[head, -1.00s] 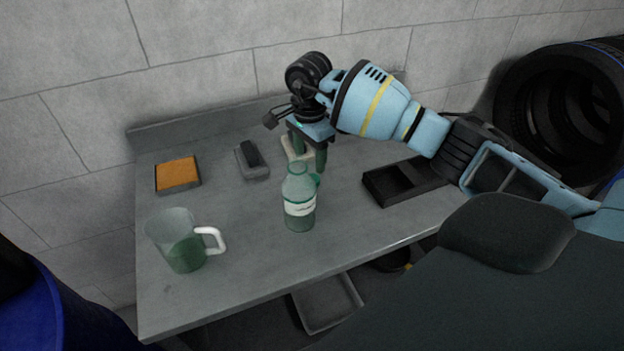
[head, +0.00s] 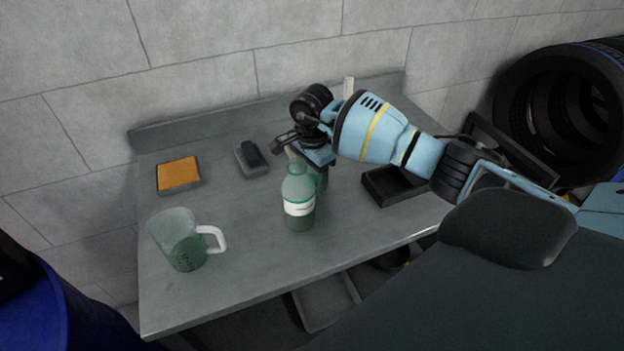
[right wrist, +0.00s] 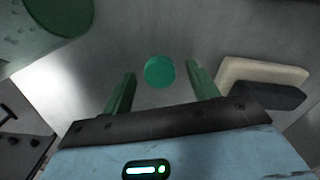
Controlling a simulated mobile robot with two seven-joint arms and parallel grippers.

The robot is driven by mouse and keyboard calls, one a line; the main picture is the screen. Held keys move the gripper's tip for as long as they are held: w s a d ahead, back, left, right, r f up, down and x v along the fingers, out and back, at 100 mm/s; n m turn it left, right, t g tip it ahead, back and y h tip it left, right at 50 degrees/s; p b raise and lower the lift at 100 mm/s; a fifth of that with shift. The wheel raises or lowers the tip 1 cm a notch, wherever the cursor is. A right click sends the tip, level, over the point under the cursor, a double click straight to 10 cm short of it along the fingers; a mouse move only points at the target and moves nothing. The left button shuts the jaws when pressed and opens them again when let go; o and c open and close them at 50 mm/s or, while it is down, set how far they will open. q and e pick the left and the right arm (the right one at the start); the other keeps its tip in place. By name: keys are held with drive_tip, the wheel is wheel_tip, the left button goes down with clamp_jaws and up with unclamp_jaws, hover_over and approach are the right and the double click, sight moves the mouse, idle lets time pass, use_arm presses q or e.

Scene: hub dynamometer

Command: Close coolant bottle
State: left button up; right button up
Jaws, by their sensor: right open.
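The coolant bottle (head: 299,205), translucent green with a white label, stands upright on the bench. Its neck shows no cap in the head view. Part of the green bottle also shows at the upper left of the right wrist view (right wrist: 58,18). A round green cap (right wrist: 159,71) lies on the bench. My right gripper (right wrist: 161,70) is open and points down, with its two green fingers on either side of the cap and a gap on both sides. In the head view the right gripper (head: 318,180) is just behind the bottle, which partly hides its fingers. My left gripper is out of view.
A measuring jug (head: 172,240) with a white handle stands at the front left. An orange-topped block (head: 178,174) and a dark grey item (head: 252,160) lie toward the back. A black tray (head: 385,187) is to the right. The bench front is clear.

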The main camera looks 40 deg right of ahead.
drive_tip(key=c, duration=1.1)
drive_tip(key=shift+o, duration=0.2)
drive_tip(key=shift+r, duration=0.15)
wheel_tip(320, 180, up, 10)
